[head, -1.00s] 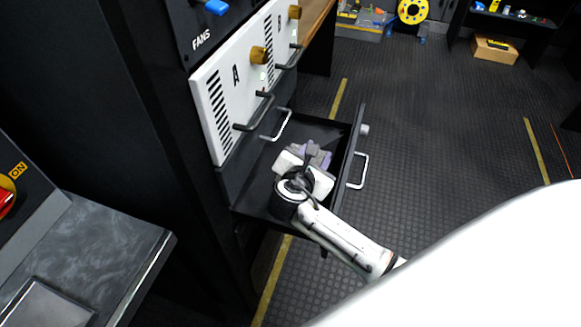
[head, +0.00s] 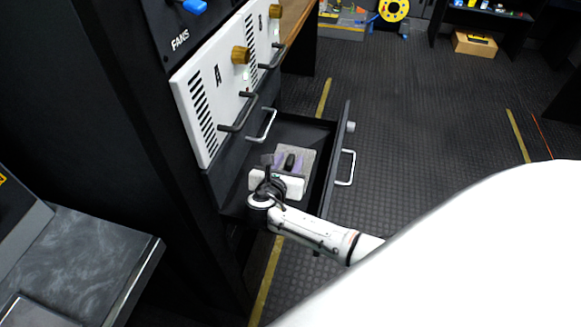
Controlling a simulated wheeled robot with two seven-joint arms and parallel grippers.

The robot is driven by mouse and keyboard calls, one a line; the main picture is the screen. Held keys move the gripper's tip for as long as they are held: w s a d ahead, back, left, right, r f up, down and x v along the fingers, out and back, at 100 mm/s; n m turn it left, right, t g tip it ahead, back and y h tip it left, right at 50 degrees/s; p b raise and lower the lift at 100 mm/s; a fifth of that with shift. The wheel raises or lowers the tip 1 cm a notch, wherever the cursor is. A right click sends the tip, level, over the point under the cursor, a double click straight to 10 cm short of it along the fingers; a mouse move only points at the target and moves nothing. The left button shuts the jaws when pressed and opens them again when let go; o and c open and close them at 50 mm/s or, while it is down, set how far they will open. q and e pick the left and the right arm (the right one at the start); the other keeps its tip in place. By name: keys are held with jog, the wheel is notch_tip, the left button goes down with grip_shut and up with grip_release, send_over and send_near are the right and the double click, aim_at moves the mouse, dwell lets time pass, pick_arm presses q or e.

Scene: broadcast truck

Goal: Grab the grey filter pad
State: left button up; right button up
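The grey filter pad (head: 308,154) lies flat in the open black drawer (head: 341,140). A small dark upright piece (head: 290,161) shows on it. My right gripper (head: 289,163) reaches into the drawer from the front, its white body covering the near part of the pad. I see no clear contact between the fingers and the piece. My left gripper is not in view.
The drawer's front has a pale handle (head: 346,167). White panels (head: 203,118) with dark handles and brass knobs rise above the drawer. A grey console top (head: 90,262) stands at lower left. The ribbed floor (head: 420,120) to the right is clear.

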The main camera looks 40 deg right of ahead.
jog(key=shift+w+d+f, duration=0.25)
jog(key=shift+w+d, duration=0.15)
jog(key=shift+d, duration=0.05)
grip_shut()
jog(key=shift+r, duration=0.1)
